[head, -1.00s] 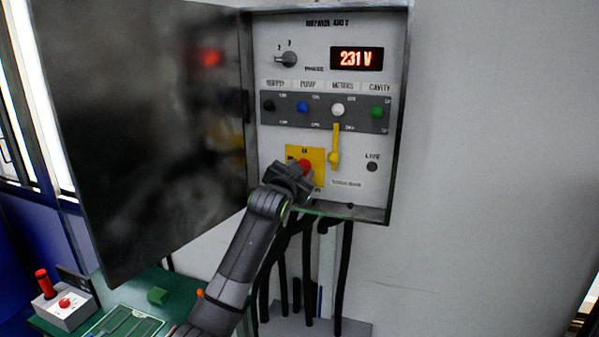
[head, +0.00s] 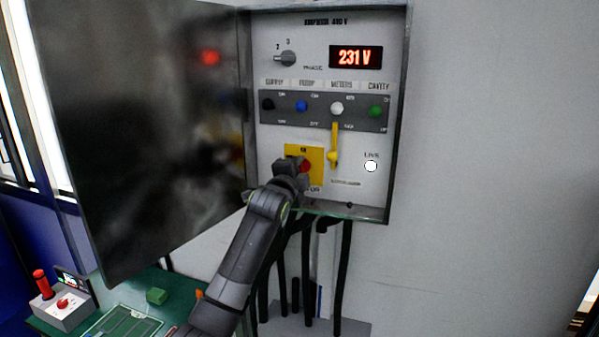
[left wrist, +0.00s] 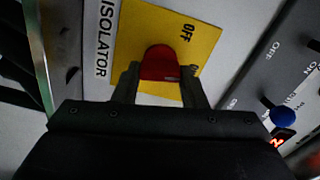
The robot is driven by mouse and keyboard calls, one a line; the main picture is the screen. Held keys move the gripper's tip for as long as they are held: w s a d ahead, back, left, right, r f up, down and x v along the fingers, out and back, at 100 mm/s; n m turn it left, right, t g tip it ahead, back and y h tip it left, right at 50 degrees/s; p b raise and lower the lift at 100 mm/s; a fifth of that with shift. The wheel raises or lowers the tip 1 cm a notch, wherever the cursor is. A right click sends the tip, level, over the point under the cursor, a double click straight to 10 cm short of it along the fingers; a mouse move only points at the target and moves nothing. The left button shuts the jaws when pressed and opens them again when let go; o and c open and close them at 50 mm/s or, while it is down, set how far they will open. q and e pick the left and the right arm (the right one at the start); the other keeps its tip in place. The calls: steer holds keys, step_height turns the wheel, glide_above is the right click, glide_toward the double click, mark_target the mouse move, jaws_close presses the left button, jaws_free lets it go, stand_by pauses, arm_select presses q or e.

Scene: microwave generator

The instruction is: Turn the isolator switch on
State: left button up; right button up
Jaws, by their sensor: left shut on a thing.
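The isolator switch is a red handle (head: 305,166) on a yellow plate (head: 318,152) low in the open electrical cabinet. My left gripper (head: 291,168) is at the handle and hides part of it and of the plate. In the left wrist view the red handle (left wrist: 160,63) sits between the two fingertips of my left gripper (left wrist: 158,78), which is shut on it. The yellow plate (left wrist: 200,38) there reads OFF, beside the word ISOLATOR. The LIVE lamp (head: 371,166) glows white. My right gripper is not in view.
The cabinet door (head: 140,130) stands open at left. A yellow lever (head: 334,146) hangs just right of the isolator. Above are a row of coloured knobs, a phase knob (head: 286,58) and a display (head: 355,57) reading 231 V. Black cables (head: 346,270) run below.

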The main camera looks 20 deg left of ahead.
arm_select(q)
steer(key=shift+f+m, duration=0.1)
steer(key=shift+m, duration=1)
steer(key=shift+o, duration=0.2)
steer(key=o, duration=1)
steer(key=shift+c, duration=0.2)
steer(key=shift+s, duration=0.1)
steer(key=shift+s+f+b, duration=0.1)
steer(key=shift+s+b, duration=0.35)
steer(key=shift+s, duration=0.1)
steer(key=s+b, duration=0.6)
steer(key=s, duration=1)
steer(key=shift+a, duration=0.25)
